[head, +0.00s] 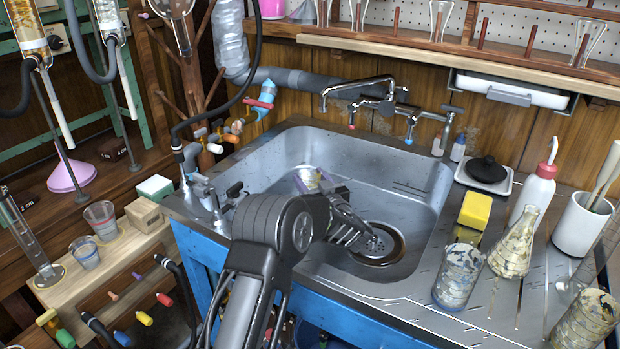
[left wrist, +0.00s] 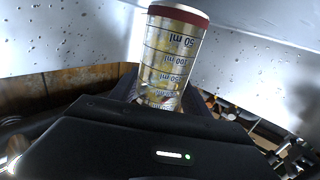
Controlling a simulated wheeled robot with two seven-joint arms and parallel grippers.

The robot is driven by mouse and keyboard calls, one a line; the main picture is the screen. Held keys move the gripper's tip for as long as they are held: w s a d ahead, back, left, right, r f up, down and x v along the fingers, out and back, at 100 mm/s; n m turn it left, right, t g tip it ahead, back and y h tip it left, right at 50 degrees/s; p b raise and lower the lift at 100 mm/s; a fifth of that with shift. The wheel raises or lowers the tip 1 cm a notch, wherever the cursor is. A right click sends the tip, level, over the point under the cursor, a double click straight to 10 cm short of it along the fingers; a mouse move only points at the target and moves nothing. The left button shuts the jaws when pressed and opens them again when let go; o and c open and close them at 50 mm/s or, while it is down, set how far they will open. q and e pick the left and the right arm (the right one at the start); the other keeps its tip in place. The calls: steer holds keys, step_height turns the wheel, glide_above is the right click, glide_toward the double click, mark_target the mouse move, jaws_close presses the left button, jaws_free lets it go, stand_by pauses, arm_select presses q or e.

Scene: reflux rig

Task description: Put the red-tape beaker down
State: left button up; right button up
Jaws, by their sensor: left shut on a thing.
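The red-tape beaker (left wrist: 172,52) is a clear cylinder with a red band at one end and upside-down volume marks, shown in the left wrist view. It contains or shows something yellowish. My left gripper (left wrist: 160,98) is shut on it; the jaws hide its lower part in that picture. In the head view my left arm reaches over the sink (head: 420,205), and the left gripper (head: 325,190) is inside the basin with the beaker (head: 307,180), partly hidden behind it. I cannot tell whether the beaker touches the basin. My right gripper is not in view.
Right of the basin, the counter holds a yellow sponge (head: 475,211), a stained beaker (head: 458,278), a stained flask (head: 514,250), a wash bottle (head: 533,195) and a white pot (head: 582,225). Taps (head: 365,92) stand behind the sink. A drain (head: 376,242) lies in the basin floor.

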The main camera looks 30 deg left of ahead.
arm_select(q)
steer(key=shift+f, duration=0.3)
steer(key=o, duration=1.6)
steer(key=shift+o, duration=0.2)
steer(key=shift+r+p, duration=0.3)
steer(key=shift+r, duration=0.25)
steer(key=shift+s+d+r, duration=0.1)
steer(key=shift+d, duration=0.2)
steer(key=p+v, duration=0.1)
steer(key=v, duration=0.6)
